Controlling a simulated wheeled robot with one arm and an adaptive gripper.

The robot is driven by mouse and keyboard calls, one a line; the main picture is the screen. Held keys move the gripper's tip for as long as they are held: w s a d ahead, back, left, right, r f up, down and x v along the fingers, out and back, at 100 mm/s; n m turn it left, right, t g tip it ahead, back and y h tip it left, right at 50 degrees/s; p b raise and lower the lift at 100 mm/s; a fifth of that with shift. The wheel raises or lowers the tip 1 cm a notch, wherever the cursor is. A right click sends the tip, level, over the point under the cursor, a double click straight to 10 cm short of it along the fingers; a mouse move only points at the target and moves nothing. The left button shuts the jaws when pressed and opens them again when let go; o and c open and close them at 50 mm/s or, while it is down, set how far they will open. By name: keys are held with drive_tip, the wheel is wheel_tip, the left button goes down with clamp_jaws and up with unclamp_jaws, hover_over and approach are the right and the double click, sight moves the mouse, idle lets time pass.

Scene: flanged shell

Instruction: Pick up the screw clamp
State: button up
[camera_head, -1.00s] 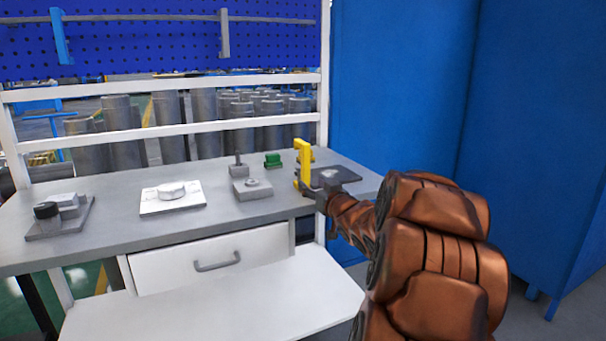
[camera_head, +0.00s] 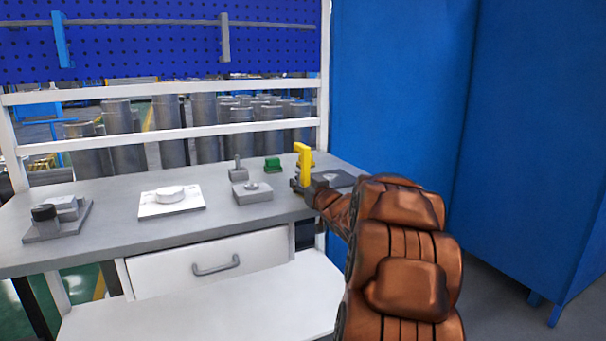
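The screw clamp appears to be the yellow upright, hook-topped piece (camera_head: 306,160) near the right end of the workbench top. My gripper (camera_head: 301,186) is low against the clamp's base, with my brown arm reaching in from the lower right. The grey gripper overlaps the clamp's lower part and hides it. The fingers are too small to tell whether they are open or closed on it.
A dark plate (camera_head: 335,179) lies just right of the clamp. A green block (camera_head: 272,165), a block with a post (camera_head: 238,174) and a grey block (camera_head: 252,192) stand to its left. Further left are a white plate (camera_head: 150,207) and a grey fixture (camera_head: 45,232).

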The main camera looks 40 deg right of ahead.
sight(307, 173)
clamp_jaws()
idle(0.3)
drive_tip(key=shift+r, duration=0.1)
drive_tip(key=shift+r+p, duration=0.7)
drive_tip(key=shift+r, duration=0.8)
drive_tip(key=shift+s+a+r, duration=0.2)
drive_tip(key=shift+s+r, duration=0.1)
drive_tip(key=shift+s, duration=0.1)
drive_tip(key=s+a+r+p, duration=0.1)
drive_tip(key=s+a+p, duration=0.1)
drive_tip(key=s+a, duration=0.6)
drive_tip(key=shift+d+v, duration=0.35)
drive_tip(key=shift+v, duration=1.85)
drive_tip(key=shift+s+a+r, duration=0.1)
drive_tip(key=shift+s+r, duration=0.05)
drive_tip(key=shift+s, duration=0.05)
